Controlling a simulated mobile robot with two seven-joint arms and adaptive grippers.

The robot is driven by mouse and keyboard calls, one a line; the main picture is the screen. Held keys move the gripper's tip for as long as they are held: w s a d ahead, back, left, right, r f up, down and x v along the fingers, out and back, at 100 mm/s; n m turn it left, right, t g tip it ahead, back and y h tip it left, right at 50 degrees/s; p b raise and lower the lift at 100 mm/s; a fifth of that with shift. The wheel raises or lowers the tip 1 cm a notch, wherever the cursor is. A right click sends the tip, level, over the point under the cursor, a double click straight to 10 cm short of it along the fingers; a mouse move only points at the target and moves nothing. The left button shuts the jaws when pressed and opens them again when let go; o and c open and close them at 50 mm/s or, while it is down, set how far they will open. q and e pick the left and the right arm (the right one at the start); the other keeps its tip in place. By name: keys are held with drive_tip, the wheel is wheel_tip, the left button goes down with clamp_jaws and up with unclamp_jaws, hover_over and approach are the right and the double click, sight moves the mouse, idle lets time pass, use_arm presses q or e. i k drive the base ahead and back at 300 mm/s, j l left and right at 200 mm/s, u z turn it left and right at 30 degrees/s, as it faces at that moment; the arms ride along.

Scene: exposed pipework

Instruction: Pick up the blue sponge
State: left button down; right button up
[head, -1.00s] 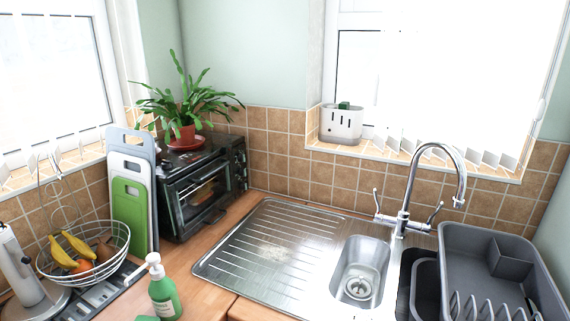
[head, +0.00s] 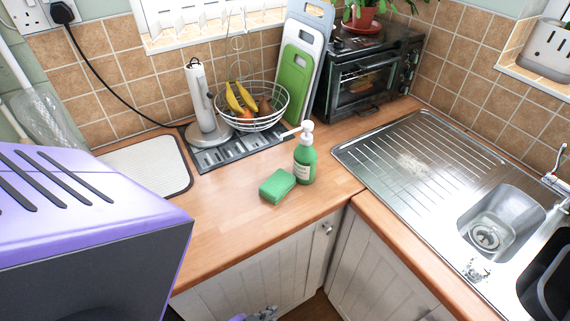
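No blue sponge shows in the head view. A green sponge (head: 277,186) lies flat on the wooden counter (head: 228,227), just left of and in front of a green pump bottle (head: 305,158). A small grey and purple part at the bottom edge, in front of the cabinet doors, may be my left gripper (head: 262,314). It is cut off and too small to show whether its fingers are open. It is well below the sponge and apart from it. My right gripper is not in view.
A large purple slotted box (head: 85,210) fills the lower left. Behind the sponge are a wire fruit basket (head: 268,122), a paper towel holder (head: 202,105) and a grey rack (head: 225,152). The steel sink (head: 500,215) is at right. The counter in front of the sponge is clear.

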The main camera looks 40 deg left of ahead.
sight(279, 183)
drive_tip(key=u, duration=1.2)
drive_tip(key=l+u, duration=0.1)
drive_tip(key=u, duration=0.2)
drive_tip(key=k+l+u, duration=0.1)
drive_tip(key=u, duration=0.2)
drive_tip(key=k+l+u, duration=0.15)
drive_tip(key=k+l+z, duration=0.1)
drive_tip(key=z, duration=0.3)
drive_tip(key=k+l+z, duration=0.2)
drive_tip(key=z, duration=0.25)
drive_tip(key=k, duration=0.05)
